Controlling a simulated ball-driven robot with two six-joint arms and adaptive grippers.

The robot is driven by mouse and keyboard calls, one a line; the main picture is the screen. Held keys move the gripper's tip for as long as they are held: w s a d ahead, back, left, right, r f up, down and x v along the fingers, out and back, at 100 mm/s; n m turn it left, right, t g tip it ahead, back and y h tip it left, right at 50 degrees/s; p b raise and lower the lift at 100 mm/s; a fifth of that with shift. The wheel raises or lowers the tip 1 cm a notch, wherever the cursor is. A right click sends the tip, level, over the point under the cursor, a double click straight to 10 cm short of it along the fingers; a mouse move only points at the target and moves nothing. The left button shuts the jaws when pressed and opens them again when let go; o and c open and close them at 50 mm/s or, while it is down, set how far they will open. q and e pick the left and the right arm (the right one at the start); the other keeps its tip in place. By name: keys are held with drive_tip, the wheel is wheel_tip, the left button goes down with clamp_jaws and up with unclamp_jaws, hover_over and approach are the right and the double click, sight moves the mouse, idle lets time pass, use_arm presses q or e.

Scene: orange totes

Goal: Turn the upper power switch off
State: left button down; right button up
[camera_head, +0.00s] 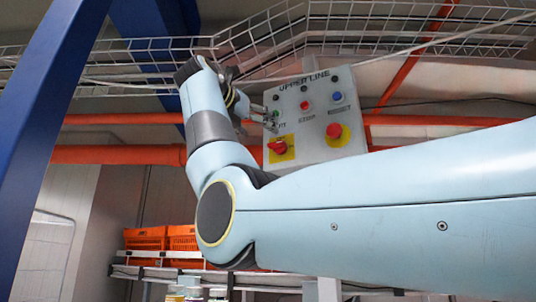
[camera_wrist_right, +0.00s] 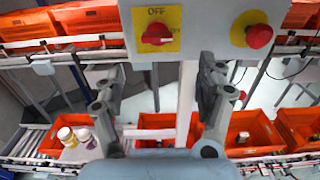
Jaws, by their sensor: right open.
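A grey control panel marked as the upper line (camera_head: 312,118) hangs at the upper middle of the head view. Its red rotary power switch (camera_head: 278,147) sits on a yellow plate at the panel's lower left. In the right wrist view the switch (camera_wrist_right: 157,34) is at the top, with OFF printed above it; its handle lies roughly sideways. My right gripper (camera_head: 268,116) is at the panel's left edge, above the switch in the head view. In the wrist view the right gripper (camera_wrist_right: 161,68) is open and empty, its fingers spread below the switch, apart from it. My left gripper is not in view.
A red mushroom button (camera_head: 334,131) on yellow is right of the switch, also in the wrist view (camera_wrist_right: 259,36). Small buttons line the panel's upper part. A wire cable tray (camera_head: 400,22) runs above. Orange totes (camera_wrist_right: 253,132) stand on racks beyond and below.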

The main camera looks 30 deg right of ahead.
sight(274, 143)
drive_tip(key=p+x, duration=0.4)
drive_tip(key=x, duration=0.5)
drive_tip(key=shift+w+d+r, duration=0.1)
drive_tip(key=shift+w+d, duration=0.1)
drive_tip(key=shift+d, duration=0.05)
drive_tip(key=shift+w+d, duration=0.3)
drive_tip(key=shift+w, duration=0.05)
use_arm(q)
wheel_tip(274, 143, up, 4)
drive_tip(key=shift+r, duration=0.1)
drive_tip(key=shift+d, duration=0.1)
use_arm(e)
drive_tip(key=shift+c, duration=1)
drive_tip(key=c, duration=1)
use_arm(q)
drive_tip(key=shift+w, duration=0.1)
use_arm(e)
drive_tip(key=shift+o, duration=0.2)
